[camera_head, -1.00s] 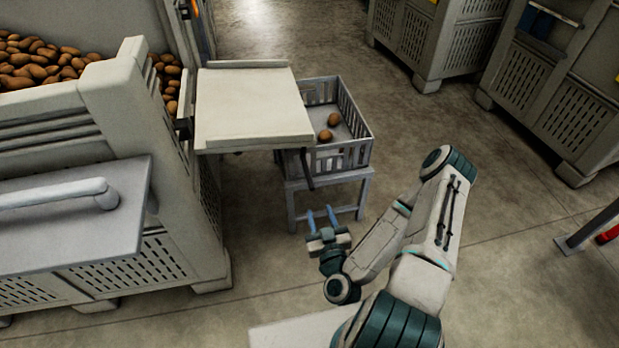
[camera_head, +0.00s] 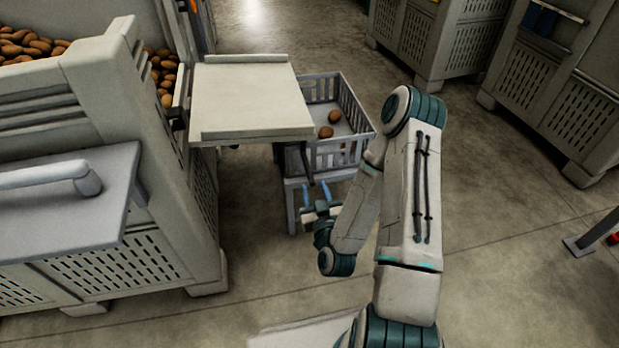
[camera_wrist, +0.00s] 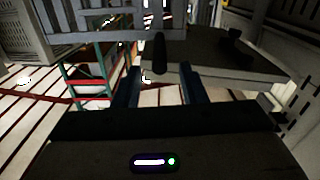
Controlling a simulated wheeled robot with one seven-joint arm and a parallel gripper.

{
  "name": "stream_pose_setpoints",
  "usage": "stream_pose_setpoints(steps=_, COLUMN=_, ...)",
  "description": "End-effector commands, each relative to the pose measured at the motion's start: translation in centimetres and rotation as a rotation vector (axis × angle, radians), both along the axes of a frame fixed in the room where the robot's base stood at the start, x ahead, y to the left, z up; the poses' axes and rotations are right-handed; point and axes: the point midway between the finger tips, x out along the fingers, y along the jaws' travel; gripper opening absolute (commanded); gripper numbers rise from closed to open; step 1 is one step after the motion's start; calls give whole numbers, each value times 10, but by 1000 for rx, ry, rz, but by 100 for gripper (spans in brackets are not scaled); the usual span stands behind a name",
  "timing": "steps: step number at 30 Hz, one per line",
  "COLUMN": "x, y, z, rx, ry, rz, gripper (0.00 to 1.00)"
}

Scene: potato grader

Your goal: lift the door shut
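The door (camera_head: 250,98) is a flat cream panel that sticks out level from the side of the potato bin. In the wrist view, its dark underside (camera_wrist: 215,55) fills the upper right. A dark bar (camera_head: 306,163) hangs below its front right corner, and a dark rod shows in the wrist view (camera_wrist: 160,50). My gripper (camera_head: 315,189) is below and in front of that corner, with its two blue fingers apart and nothing between them. In the wrist view, my gripper (camera_wrist: 160,78) has the rod beyond the gap between its fingers. I see no contact.
A grey slatted crate (camera_head: 366,117) with two potatoes stands on a stand (camera_head: 291,210) right of the door. The potato bin (camera_head: 100,65) is at left, with a grey surface (camera_head: 110,220) in front. Larger bins (camera_head: 435,50) stand at back right.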

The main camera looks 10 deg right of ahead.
Motion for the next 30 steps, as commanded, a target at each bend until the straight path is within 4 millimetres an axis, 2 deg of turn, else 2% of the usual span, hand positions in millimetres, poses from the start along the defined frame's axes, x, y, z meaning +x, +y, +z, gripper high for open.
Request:
stream_pose_setpoints(steps=6, x=39, y=-1, z=0, rx=0, ry=-4, rz=-4, gripper=38)
stream_pose_setpoints(steps=10, x=56, y=-1, z=-1, rx=1, ry=-2, rz=-2, gripper=38)
stream_pose_setpoints(steps=15, x=66, y=0, z=0, rx=1, ry=0, rz=-1, gripper=38)
stream_pose_setpoints(steps=23, x=67, y=0, z=0, rx=1, ry=1, rz=0, gripper=38)
stream_pose_setpoints(steps=24, x=67, y=0, z=0, rx=1, ry=1, rz=0, gripper=32)
stream_pose_setpoints(steps=27, x=67, y=0, z=0, rx=1, ry=1, rz=0, gripper=4)
stream_pose_setpoints(steps=28, x=67, y=0, z=0, rx=1, ry=1, rz=0, gripper=0)
stream_pose_setpoints(steps=30, x=67, y=0, z=0, rx=1, ry=1, rz=-1, gripper=0)
